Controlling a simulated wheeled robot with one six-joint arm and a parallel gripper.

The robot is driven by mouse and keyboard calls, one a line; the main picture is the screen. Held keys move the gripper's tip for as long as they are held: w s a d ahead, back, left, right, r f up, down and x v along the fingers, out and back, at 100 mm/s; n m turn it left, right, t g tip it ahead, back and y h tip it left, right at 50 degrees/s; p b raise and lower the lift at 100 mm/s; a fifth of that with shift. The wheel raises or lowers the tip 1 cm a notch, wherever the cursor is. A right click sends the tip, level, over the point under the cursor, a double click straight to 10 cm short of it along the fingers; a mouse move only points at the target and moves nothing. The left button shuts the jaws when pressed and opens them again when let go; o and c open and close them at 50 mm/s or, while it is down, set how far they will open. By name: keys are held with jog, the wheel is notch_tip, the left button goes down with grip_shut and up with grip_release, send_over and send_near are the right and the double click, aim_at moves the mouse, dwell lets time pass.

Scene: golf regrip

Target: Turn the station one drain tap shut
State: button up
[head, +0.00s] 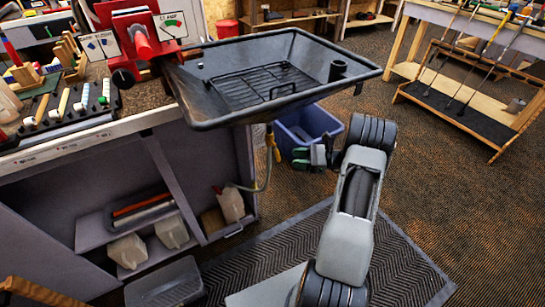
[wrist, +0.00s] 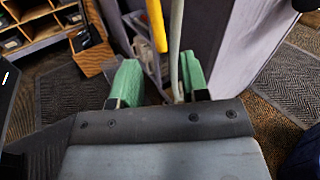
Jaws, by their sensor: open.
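The drain tap's yellow lever (head: 274,143) hangs below the black drain tray (head: 355,69) in the head view. It points roughly downward, alongside the grey drain hose (head: 266,172). In the wrist view the yellow lever (wrist: 157,25) and the hose (wrist: 176,45) show beyond my fingers, across the gap between them. My gripper (head: 318,153) has green finger pads and is to the right of the lever in the head view. In the wrist view my gripper (wrist: 160,77) is open, with the pads apart. I see no contact with the lever. The tap's body is mostly hidden.
A blue bin (head: 302,122) stands on the floor behind my gripper. The grey bench cabinet (head: 205,155) with open shelves is on the left. A white jug (head: 231,204) sits at the hose's lower end. The tray overhangs this area, and carpet is open at right.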

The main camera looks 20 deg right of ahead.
aim_at(277, 153)
jog(key=x, duration=0.9)
jog(key=shift+a, duration=0.1)
grip_shut()
dwell(0.4)
